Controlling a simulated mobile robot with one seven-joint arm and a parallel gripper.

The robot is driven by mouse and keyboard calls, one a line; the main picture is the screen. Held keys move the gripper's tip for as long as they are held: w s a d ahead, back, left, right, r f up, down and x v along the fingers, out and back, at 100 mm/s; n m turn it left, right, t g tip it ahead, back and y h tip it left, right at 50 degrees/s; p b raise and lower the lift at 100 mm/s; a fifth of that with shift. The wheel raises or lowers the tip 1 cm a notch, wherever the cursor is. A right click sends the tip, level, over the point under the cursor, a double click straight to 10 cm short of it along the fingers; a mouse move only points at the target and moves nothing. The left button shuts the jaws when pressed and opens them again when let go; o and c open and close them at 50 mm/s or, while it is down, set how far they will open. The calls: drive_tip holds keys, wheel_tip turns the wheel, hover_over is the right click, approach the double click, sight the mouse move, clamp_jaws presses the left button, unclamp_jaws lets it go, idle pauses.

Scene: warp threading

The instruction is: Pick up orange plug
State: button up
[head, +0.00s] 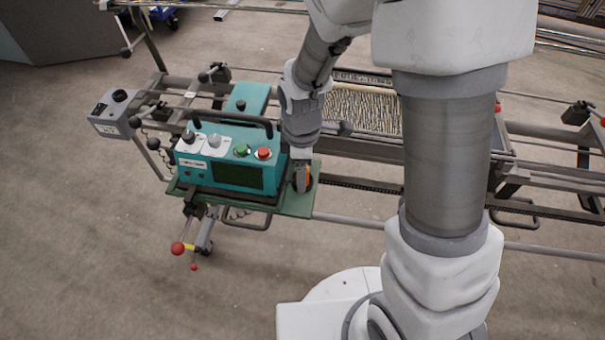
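A small orange part, which I take to be the orange plug (309,180), shows at the right end of the green base plate (295,206), just right of the teal control box. My gripper (302,178) points down right at it, at the end of my arm. The gripper's body and dark finger parts cover most of the orange part. I cannot tell whether the fingers touch it, or whether they are open or shut.
The teal control box (235,165) with knobs, green and red buttons and a dark handle stands close on the left. A grey box (114,112) is farther left. Behind runs a metal frame with a tray of thin pins (362,108). Red-knobbed levers (178,248) hang in front. The floor in front is clear.

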drive_tip(key=shift+c, duration=0.2)
clamp_jaws()
drive_tip(key=shift+r, duration=0.1)
drive_tip(key=shift+r, duration=0.45)
drive_tip(key=r, duration=0.2)
drive_tip(key=s+r, duration=0.1)
drive_tip(key=shift+a+r+p, duration=0.1)
drive_tip(key=shift+r+p, duration=0.2)
drive_tip(key=shift+r, duration=0.1)
drive_tip(key=s+a+r+p, duration=0.1)
drive_tip(key=s+r+p, duration=0.4)
drive_tip(key=s+r, duration=0.5)
drive_tip(key=shift+s+r, duration=0.3)
drive_tip(key=shift+r, duration=0.3)
